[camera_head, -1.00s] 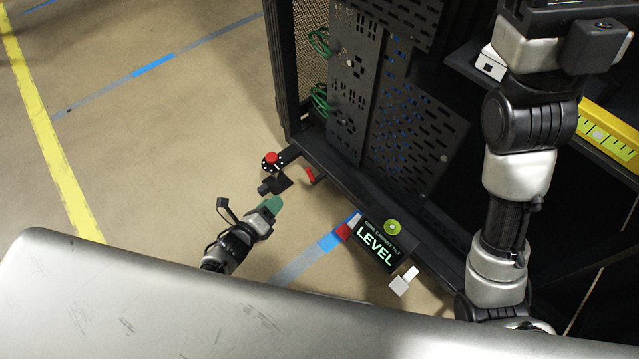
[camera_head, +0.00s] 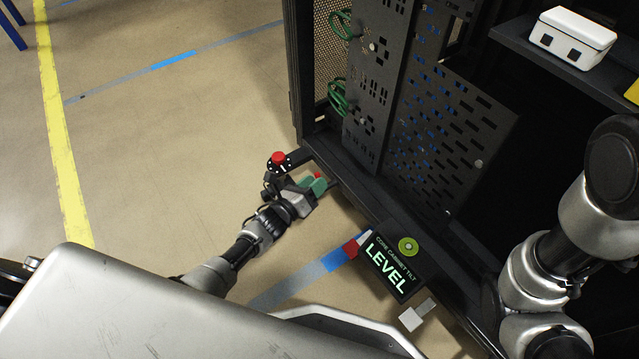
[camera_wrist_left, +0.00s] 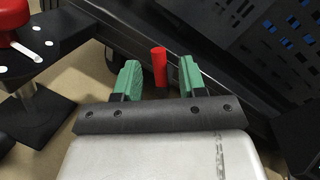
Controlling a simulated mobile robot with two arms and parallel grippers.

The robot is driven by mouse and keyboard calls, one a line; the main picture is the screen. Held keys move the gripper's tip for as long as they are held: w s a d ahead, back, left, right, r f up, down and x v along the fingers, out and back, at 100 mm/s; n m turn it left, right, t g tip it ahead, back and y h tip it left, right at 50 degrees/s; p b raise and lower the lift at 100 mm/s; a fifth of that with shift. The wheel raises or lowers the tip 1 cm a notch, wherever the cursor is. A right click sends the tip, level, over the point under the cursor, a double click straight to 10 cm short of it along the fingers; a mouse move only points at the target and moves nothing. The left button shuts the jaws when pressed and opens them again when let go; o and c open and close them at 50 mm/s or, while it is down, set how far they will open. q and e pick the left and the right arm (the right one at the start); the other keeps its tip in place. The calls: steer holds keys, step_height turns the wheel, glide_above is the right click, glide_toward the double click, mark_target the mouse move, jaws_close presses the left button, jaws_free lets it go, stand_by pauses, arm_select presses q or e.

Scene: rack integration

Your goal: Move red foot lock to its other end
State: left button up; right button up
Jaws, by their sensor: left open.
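The red foot lock (camera_wrist_left: 159,67) shows in the left wrist view as a short upright red peg at the cabinet's base edge. In the head view only a small red part of it (camera_head: 318,175) shows by my left gripper. My left gripper (camera_head: 315,185) is open, low at the cabinet's base. In the left wrist view its two green fingertips (camera_wrist_left: 160,78) stand on either side of the peg, with visible gaps on both sides. The peg's lower end is hard to make out. My right arm shows at the right, but its gripper is out of view.
A black foot bracket with a red knob (camera_head: 278,158) sits just left of my left gripper. The cabinet (camera_head: 440,140) rises behind. A LEVEL display (camera_head: 390,265) and a pale block (camera_head: 412,318) are along its base to the right. Floor at left is clear.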

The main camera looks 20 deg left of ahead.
arm_select(q)
steer(key=shift+b+x, duration=0.35)
steer(key=shift+x, duration=0.85)
jaws_close()
